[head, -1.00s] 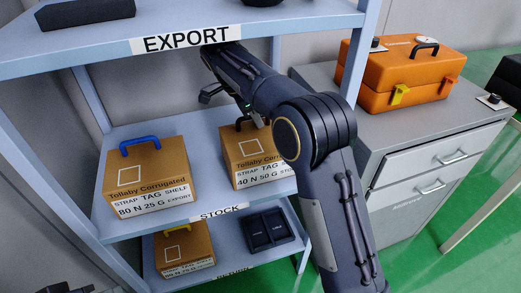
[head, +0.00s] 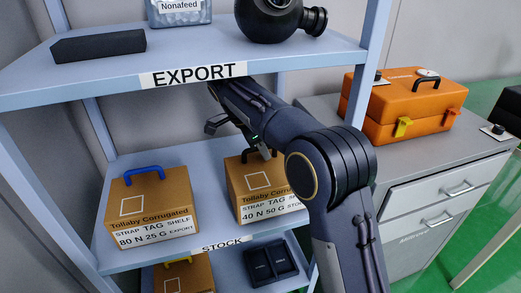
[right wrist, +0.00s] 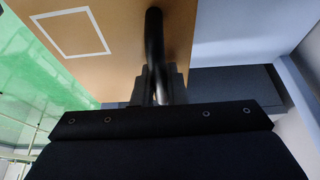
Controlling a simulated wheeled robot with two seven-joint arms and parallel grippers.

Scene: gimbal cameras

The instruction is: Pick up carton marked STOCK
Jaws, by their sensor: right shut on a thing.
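The carton marked STOCK (head: 256,186) is a brown box with a black handle on top and a white label reading "40 N 50 G STOCK". It is on the middle shelf (head: 215,215), right of another carton, with its right side hidden by my right arm. My right gripper (head: 262,151) is shut on the black handle. In the right wrist view, the handle (right wrist: 154,45) runs between the fingers (right wrist: 160,88), beside the carton's brown top (right wrist: 110,60) with a white square outline. I cannot tell whether the carton is clear of the shelf. My left gripper is out of view.
A similar carton with a blue handle (head: 150,205), marked EXPORT, stands to the left. The upper shelf (head: 290,62) is close above my right arm. A carton with a yellow handle (head: 185,275) and a dark tray (head: 270,264) are below. An orange toolbox (head: 405,105) stands on the cabinet at right.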

